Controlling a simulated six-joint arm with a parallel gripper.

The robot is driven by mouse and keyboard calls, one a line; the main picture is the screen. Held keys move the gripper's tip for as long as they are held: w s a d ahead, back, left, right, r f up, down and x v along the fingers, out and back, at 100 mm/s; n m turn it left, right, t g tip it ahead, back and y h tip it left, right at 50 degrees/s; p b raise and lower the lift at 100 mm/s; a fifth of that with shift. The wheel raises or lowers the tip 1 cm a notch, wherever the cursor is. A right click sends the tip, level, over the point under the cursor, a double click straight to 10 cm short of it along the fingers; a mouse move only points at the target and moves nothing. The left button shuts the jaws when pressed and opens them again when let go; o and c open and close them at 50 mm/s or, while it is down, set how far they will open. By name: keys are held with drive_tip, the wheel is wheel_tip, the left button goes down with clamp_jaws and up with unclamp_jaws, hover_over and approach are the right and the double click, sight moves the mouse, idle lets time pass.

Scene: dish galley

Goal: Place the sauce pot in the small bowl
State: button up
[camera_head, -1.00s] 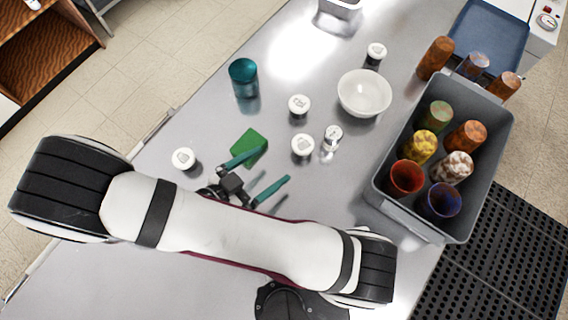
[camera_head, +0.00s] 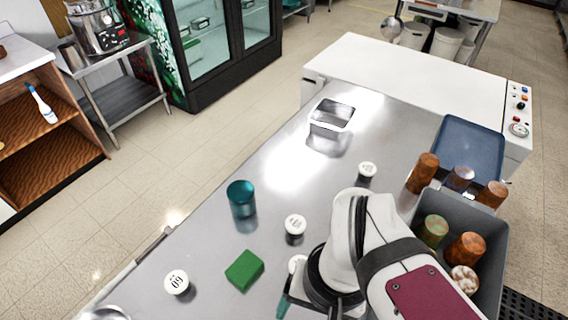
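Several small round pots with white labelled tops stand on the steel counter: one at the front left (camera_head: 177,282), one in the middle (camera_head: 295,224), one farther back (camera_head: 367,170), and one (camera_head: 297,263) partly covered by my arm. I cannot tell which is the sauce pot. The white bowl seen earlier is hidden behind my arm. My gripper (camera_head: 284,304) is low in the view, near the partly covered pot. Only one teal finger shows clearly, so its opening and any contact are hidden.
A green block (camera_head: 244,270) and a teal cup (camera_head: 241,198) stand on the left. A grey bin (camera_head: 492,262) with several cups is at right, beside a blue tray (camera_head: 468,150). A metal container (camera_head: 331,116) is at back. A shiny rim (camera_head: 108,313) shows at bottom left.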

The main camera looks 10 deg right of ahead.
drive_tip(key=w+d+f+n+h, duration=0.1)
drive_tip(key=w+d+f+n, duration=0.2)
drive_tip(key=w, duration=0.5)
drive_tip(key=w+f+n+h, duration=0.1)
drive_tip(key=w+f+n, duration=0.2)
drive_tip(key=w+n, duration=0.35)
drive_tip(key=shift+m, duration=0.85)
drive_tip(key=f, duration=0.5)
drive_tip(key=w+f, duration=0.1)
drive_tip(key=f, duration=0.9)
drive_tip(key=shift+w+d+f, duration=0.1)
drive_tip(key=shift+w+d, duration=0.05)
drive_tip(key=shift+d, duration=0.1)
drive_tip(key=c, duration=1.2)
